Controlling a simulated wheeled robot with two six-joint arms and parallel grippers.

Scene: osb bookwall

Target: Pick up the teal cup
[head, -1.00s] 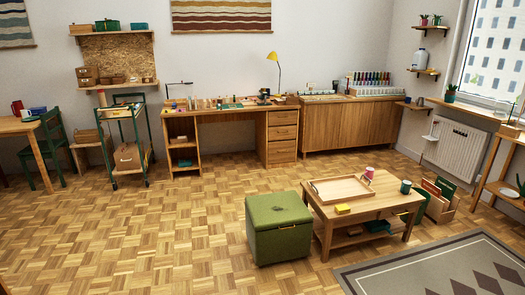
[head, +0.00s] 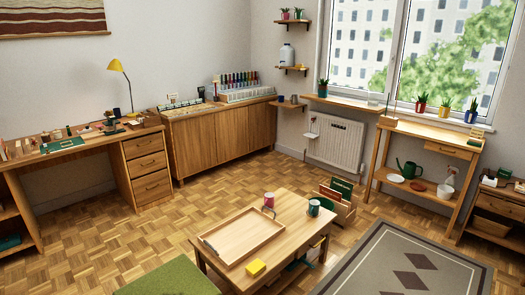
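A dark teal cup (head: 313,208) stands upright near the right end of the low wooden table (head: 290,226) in the head view. A pink-red cup (head: 269,200) stands to its left, near the far edge of the same table. A wooden tray (head: 244,236) lies on the table left of the cups. Neither of my grippers shows in the head view.
A yellow block (head: 256,267) lies on the table's near side. A green ottoman (head: 165,278) stands close at its left. A crate of folders (head: 337,205) is behind the table and a grey rug (head: 400,262) lies to its right. Parquet beyond is clear.

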